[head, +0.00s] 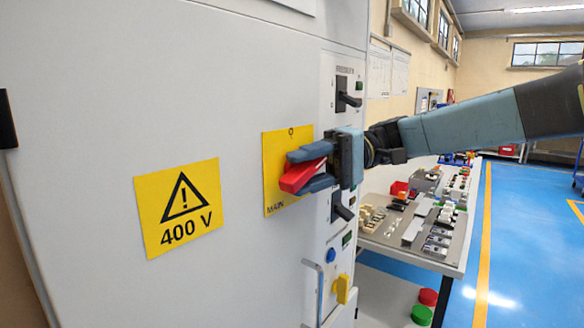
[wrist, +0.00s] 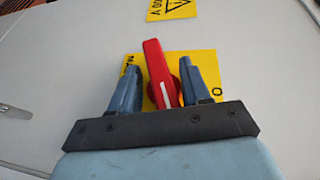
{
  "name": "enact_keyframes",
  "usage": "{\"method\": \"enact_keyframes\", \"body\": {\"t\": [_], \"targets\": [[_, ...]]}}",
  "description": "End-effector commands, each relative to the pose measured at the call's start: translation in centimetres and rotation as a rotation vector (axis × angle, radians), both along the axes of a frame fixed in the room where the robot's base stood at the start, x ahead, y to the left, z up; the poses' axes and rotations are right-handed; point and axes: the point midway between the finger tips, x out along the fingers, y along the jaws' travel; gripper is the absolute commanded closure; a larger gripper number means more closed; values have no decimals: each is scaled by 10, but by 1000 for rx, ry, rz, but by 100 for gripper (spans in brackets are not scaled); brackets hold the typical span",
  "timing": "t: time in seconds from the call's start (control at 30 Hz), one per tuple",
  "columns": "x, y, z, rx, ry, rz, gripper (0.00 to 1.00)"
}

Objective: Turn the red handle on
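The red handle (head: 301,176) is on a yellow plate (head: 273,150) on the grey cabinet front. The plate has a circle mark at the top and "MAIN" at the bottom. In the wrist view the handle (wrist: 158,72) shows a white line and lies between the fingers, slightly tilted, with its tip past the fingertips. My gripper (head: 296,175) reaches in from the right, with one finger above the handle and one below. In the wrist view my gripper (wrist: 164,62) is open, with a gap on each side of the handle. The head view partly hides the handle's base.
A black switch (head: 347,95) sits above my gripper and another (head: 343,208) just below it. Lower are a blue button (head: 331,255) and a yellow knob (head: 342,289). A 400 V sign (head: 180,206) is at left. A bench (head: 410,245) with parts stands behind at right.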

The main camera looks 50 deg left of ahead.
Motion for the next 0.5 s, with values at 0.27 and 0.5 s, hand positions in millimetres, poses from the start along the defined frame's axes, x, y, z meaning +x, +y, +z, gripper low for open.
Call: {"method": "enact_keyframes", "body": {"t": [0.27,0.5], "targets": [[25,-4,3,1,1,-5,53],[72,-14,10,2,2,-5,53]]}}
